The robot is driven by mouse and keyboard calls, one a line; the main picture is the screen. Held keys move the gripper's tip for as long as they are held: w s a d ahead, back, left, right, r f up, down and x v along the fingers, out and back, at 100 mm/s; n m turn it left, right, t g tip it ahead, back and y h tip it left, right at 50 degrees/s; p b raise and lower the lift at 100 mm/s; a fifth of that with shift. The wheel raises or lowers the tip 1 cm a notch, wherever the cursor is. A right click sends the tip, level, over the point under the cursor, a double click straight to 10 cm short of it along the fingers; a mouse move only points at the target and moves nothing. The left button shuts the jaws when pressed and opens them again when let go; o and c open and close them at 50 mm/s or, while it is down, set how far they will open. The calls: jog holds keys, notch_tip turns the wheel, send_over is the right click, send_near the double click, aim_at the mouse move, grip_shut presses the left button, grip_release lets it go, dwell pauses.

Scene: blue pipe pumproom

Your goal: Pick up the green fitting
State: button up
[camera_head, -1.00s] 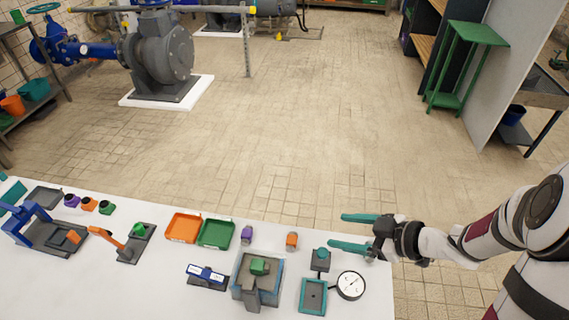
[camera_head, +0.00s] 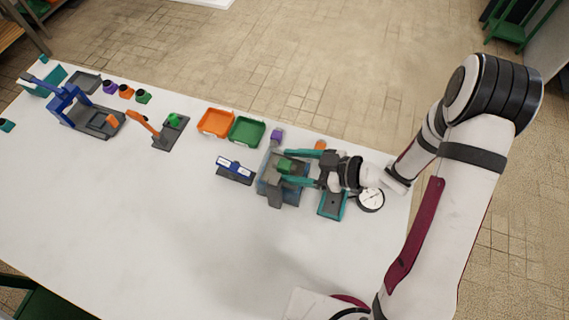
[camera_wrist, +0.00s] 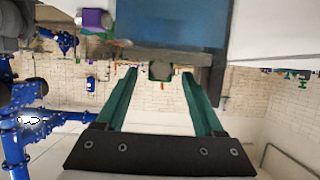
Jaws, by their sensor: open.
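A green fitting (camera_head: 285,165) sits on the grey and blue fixture (camera_head: 277,191) near the right part of the white table. My gripper (camera_head: 288,167) is open, with its teal fingers level with the fitting, one on each side. In the wrist view a dark greenish fitting (camera_wrist: 160,70) shows between the fingertips of my gripper (camera_wrist: 160,74), with a gap on both sides. Another green fitting (camera_head: 143,96) stands in a row at the left, and a green piece (camera_head: 174,119) is on a grey stand.
Orange (camera_head: 215,123) and green (camera_head: 247,130) trays lie left of the fixture. A purple fitting (camera_head: 277,136) stands just behind it. A blue-and-white block (camera_head: 234,170) is to its left, a dial gauge (camera_head: 370,199) to its right. The table front is clear.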

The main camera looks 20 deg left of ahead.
grip_shut()
dwell(0.3)
jog(key=shift+r, duration=0.1)
